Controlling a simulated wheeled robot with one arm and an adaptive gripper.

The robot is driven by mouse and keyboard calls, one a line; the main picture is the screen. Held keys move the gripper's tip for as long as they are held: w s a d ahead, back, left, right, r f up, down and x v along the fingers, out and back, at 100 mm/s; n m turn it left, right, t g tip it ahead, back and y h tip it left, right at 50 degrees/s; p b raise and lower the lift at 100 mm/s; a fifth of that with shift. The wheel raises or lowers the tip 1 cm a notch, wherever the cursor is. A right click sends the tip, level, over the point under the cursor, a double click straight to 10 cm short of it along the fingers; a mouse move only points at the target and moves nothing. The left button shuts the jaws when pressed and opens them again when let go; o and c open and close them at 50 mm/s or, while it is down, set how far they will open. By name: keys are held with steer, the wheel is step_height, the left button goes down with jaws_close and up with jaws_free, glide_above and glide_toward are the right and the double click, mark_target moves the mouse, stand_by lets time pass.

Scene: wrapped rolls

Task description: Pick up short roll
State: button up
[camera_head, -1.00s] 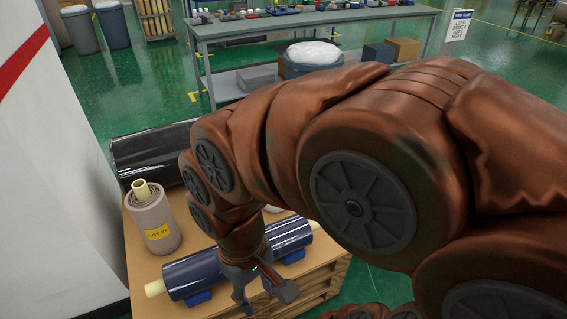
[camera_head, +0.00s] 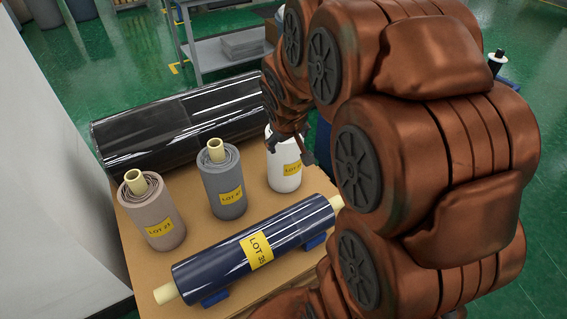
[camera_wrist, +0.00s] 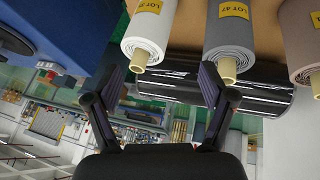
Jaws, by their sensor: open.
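Three short wrapped rolls stand upright on the wooden surface: a beige roll (camera_head: 152,212), a grey roll (camera_head: 223,187) and a white roll (camera_head: 284,170), each with a yellow label. That view also shows the white roll (camera_wrist: 150,35) above the fingers, the grey roll (camera_wrist: 231,40) by the right finger and the beige roll (camera_wrist: 302,45) at the right edge.
A long navy roll (camera_head: 215,262) lies along the front of the wooden top (camera_head: 180,258). A long black roll (camera_head: 165,138) lies behind the upright rolls. A blue container (camera_wrist: 45,35) is close to the left finger. A grey workbench (camera_head: 190,35) stands behind.

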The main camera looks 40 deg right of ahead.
steer(key=w+d+f+t+b, duration=0.3)
steer(key=w+d+f, duration=0.1)
steer(key=w+d, duration=0.1)
steer(key=w+d+f+n+t+y+b, duration=0.1)
steer(key=w+d+f+t+b, duration=0.1)
steer(key=w, duration=0.5)
steer(key=w+d+f+n+t+y+b, duration=0.1)
steer(key=w+d+f+t+b, duration=0.2)
steer(key=d+f, duration=0.4)
steer(key=shift+w+d+f+t+b, duration=0.15)
steer(key=shift+w+d+t, duration=0.15)
steer(key=shift+w, duration=0.4)
steer(key=shift+w+d+r+t+b, duration=0.1)
steer(key=shift+w+d+t+b, duration=0.1)
steer(key=shift+w+d, duration=0.35)
steer(key=f+t+y+b, duration=0.2)
steer(key=f, duration=0.1)
steer(key=shift+d+n+t+y, duration=0.3)
steer(key=shift+d, duration=0.1)
steer(key=shift+s+f+t+b, duration=0.3)
steer(key=shift+f+b, duration=0.05)
steer(key=shift+b, duration=0.05)
steer(key=shift+w+a+t+y, duration=0.1)
steer(key=shift+w+t+y, duration=0.3)
steer(key=shift+y, duration=0.3)
steer(key=w, duration=0.6)
steer(key=shift+a, duration=0.25)
